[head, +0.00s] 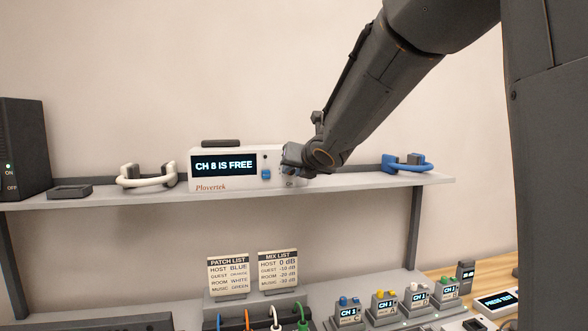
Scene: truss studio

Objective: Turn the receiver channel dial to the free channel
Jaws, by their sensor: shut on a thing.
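The white Plovertek receiver (241,186) stands on the shelf, and its dark display (223,165) reads "CH 8 IS FREE". A small blue part (266,175) shows on its front, right of the display. My gripper (291,172) is at the right end of the receiver's front, shut on the channel dial. The dial is hidden behind my gripper and wrist, so its setting cannot be read.
White headphones (148,180) lie left of the receiver, blue headphones (408,165) right of it. Below are a patch list card (229,276), a mix list card (278,272), coloured cables and several small "CH 1" units (348,312).

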